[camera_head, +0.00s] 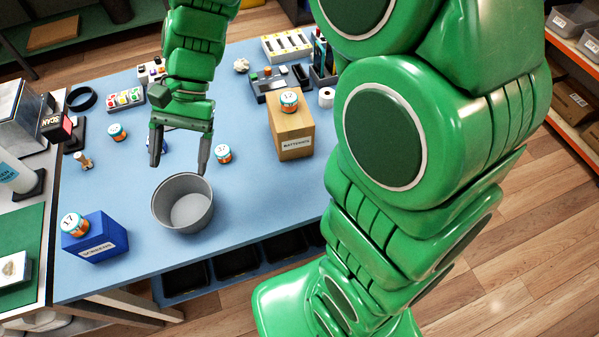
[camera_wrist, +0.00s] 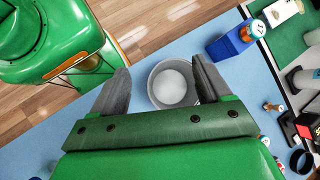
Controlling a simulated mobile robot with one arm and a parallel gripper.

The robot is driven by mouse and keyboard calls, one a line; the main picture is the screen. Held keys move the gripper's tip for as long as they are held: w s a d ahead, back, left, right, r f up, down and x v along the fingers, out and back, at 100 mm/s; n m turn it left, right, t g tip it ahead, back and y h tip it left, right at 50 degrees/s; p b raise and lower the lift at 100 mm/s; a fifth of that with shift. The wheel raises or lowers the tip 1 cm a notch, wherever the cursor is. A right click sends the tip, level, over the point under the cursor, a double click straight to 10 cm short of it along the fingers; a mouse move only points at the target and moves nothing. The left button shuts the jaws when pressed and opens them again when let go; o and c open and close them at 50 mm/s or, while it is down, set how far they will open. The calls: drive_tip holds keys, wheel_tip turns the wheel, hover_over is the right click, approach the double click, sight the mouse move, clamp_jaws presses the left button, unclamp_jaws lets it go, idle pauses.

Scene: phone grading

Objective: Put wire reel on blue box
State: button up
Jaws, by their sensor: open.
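The blue box (camera_head: 98,240) stands at the table's front left, with a white label on its front. A small orange-and-teal numbered reel (camera_head: 75,226) sits on its top. Similar reels stand on the table at the left (camera_head: 116,132) and right of my gripper (camera_head: 223,154). Another reel (camera_head: 289,101) is on the wooden box (camera_head: 291,140). My gripper (camera_head: 180,160) is open and empty, pointing down just behind the grey bucket. The wrist view shows the blue box (camera_wrist: 230,44) with its reel (camera_wrist: 253,29) to the right of my open fingers (camera_wrist: 160,75).
The grey bucket (camera_head: 183,205) stands open, right of the blue box; the wrist view shows it between my fingers (camera_wrist: 172,84). A wooden stamp (camera_head: 83,161), a black ring (camera_head: 81,98) and a coloured tray (camera_head: 125,98) lie left of my arm. The table's front right is clear.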

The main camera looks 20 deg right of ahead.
drive_tip(key=s+d+r+n+t+h, duration=0.1)
drive_tip(key=s+d+n+t+h, duration=0.1)
drive_tip(key=s+d, duration=0.5)
drive_tip(key=s+d+n+t+h, duration=0.1)
drive_tip(key=s+d, duration=0.6)
drive_tip(key=d, duration=0.8)
drive_tip(key=shift+s+d+r+n+t+h, duration=0.25)
drive_tip(key=shift+r+n+t+h, duration=0.25)
drive_tip(key=shift+h, duration=0.6)
